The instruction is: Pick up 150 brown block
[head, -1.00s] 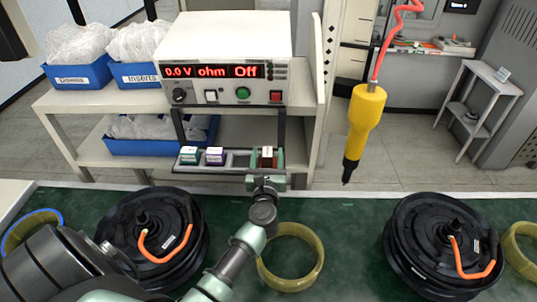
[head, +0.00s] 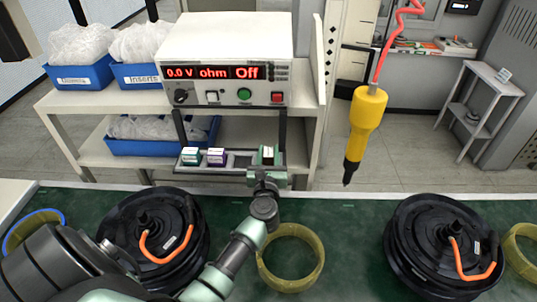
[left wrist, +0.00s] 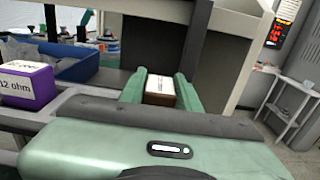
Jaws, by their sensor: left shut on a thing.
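The brown block (left wrist: 160,99) has a white label on top and sits between the two green fingers of my left gripper (left wrist: 160,92) in the left wrist view. The fingers are shut on it from both sides. In the head view my left gripper (head: 267,156) is at the right end of the small rack under the meter, and it hides most of the block there. I cannot tell whether the block is still resting in its slot. My right gripper is not in view.
A teal block (head: 190,155) and a purple block (head: 216,156) stand in the rack to the left, with an empty slot (head: 241,161) between them and my gripper. The meter (head: 228,70) is above. A yellow screwdriver (head: 364,125) hangs to the right. Motors (head: 445,245) lie on the green bench.

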